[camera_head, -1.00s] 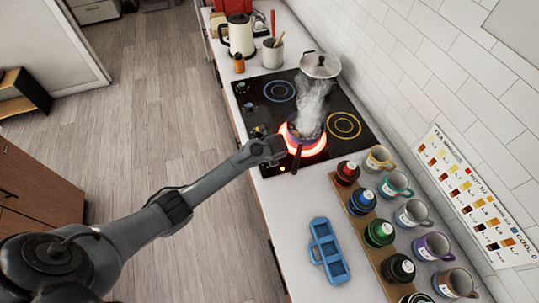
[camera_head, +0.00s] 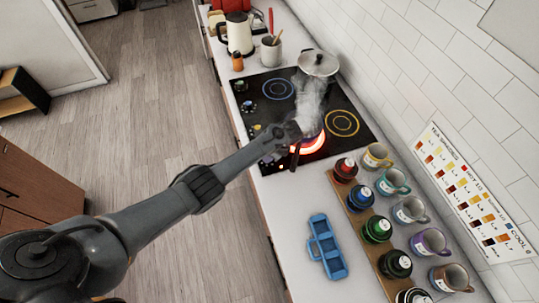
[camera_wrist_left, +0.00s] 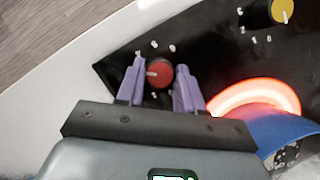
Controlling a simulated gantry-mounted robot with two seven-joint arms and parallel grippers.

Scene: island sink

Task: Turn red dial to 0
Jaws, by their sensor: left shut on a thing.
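The red dial (camera_wrist_left: 159,73) sits on the black stove top in the left wrist view, with small white marks around it. Its pale pointer line points left in that view. My left gripper (camera_wrist_left: 160,84) has its purple fingers on both sides of the dial, shut on it. In the head view my left gripper (camera_head: 287,132) is over the near part of the stove (camera_head: 340,112) and the red dial cannot be made out. A ring glows red-hot (camera_head: 314,143) beside the gripper. My right gripper is not in view.
A yellow dial (camera_wrist_left: 282,11) is at upper right in the wrist view. A lidded pot (camera_head: 318,64) is behind. Mugs (camera_head: 411,211), jars and a blue tray (camera_head: 326,248) occupy the counter in front.

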